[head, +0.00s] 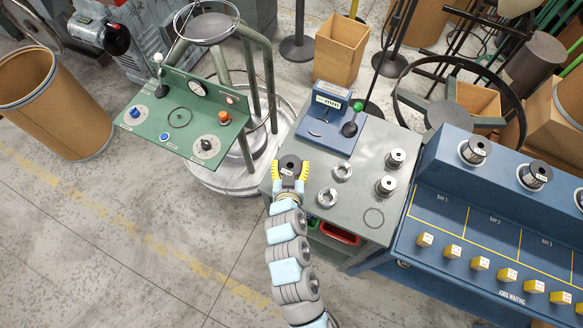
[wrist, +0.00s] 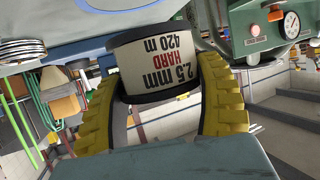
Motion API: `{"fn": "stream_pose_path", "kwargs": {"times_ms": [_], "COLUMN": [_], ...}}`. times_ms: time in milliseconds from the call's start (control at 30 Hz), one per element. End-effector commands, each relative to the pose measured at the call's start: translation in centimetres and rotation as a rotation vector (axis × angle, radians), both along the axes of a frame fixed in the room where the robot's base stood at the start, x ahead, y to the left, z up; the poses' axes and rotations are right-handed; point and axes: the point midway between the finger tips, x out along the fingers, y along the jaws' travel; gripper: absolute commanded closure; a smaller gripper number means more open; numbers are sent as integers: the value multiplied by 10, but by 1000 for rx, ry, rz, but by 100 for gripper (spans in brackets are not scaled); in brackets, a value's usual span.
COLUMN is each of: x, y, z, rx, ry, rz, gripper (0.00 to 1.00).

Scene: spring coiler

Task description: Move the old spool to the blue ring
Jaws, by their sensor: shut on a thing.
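My gripper (head: 291,178) has yellow ribbed fingers closed around a dark spool (head: 290,163) at the left end of the grey cart top. In the wrist view the spool (wrist: 155,65) sits between the two fingers (wrist: 168,105), its label upside down: "2.5 mm HARD 420 m". I cannot tell whether it touches the cart top or hangs just above it.
A green control panel (head: 180,117) is at left. A blue bench (head: 480,220) with spools and yellow blocks is at right.

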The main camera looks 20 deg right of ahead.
Motion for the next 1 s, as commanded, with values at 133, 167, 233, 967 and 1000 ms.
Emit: {"fn": "stream_pose_path", "kwargs": {"times_ms": [133, 167, 233, 967, 1000], "x": [2, 2, 3, 3, 3], "y": [-3, -4, -6, -5, -5], "z": [-2, -3, -7, -38, -38], "rx": [-1, -1, -1, -1, -1], "ry": [-3, -3, -2, -2, -2], "rz": [1, 0, 0, 1, 0], "gripper": [71, 71, 71, 10, 1]}}
